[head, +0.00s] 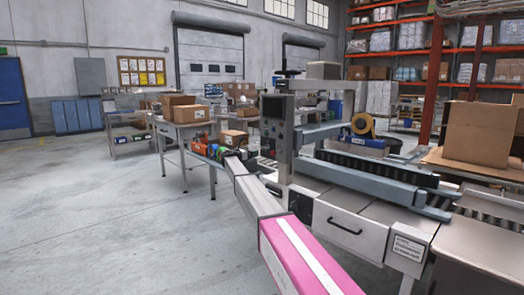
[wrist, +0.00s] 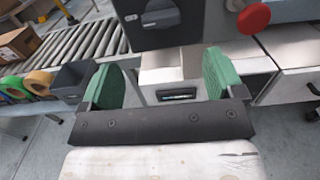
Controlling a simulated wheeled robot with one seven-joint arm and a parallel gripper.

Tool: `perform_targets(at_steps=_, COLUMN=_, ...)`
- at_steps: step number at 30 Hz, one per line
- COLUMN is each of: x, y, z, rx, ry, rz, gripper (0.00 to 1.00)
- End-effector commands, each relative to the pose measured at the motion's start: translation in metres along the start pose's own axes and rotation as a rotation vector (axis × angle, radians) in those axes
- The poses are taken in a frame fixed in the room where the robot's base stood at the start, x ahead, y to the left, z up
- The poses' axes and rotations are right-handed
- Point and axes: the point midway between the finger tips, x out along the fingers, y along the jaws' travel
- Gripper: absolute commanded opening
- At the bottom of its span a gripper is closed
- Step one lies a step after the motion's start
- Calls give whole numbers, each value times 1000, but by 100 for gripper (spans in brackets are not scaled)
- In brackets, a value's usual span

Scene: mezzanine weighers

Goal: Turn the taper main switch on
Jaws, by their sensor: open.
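The taper (head: 350,205) stands at the centre right in the head view, with a dark control box (head: 274,110) on its upright post. In the wrist view a dark rotary switch (wrist: 160,13) with a pale label plate shows at the top edge, partly cut off; I cannot read its setting. A red round button (wrist: 253,17) is to its right. My gripper (wrist: 163,80) has its two green-padded fingers wide apart with nothing between them. In the picture it lies below the switch, apart from it.
A roller conveyor (wrist: 75,48) runs at the left in the wrist view, with tape rolls (wrist: 38,82), a dark bin (wrist: 73,80) and a carton (wrist: 18,45) nearby. In the head view a table with cartons (head: 187,112) stands left of the taper. The floor at left is clear.

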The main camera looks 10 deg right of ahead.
Motion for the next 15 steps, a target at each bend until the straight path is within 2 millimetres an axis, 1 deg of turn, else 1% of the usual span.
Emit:
perform_targets(at_steps=5, x=20, y=0, z=-1, rx=2, ry=1, rz=-1, gripper=87)
perform_targets(at_steps=8, x=35, y=0, z=-1, rx=3, ry=2, rz=-1, gripper=87)
perform_targets(at_steps=15, x=78, y=0, z=-1, rx=4, ry=2, rz=-1, gripper=87)
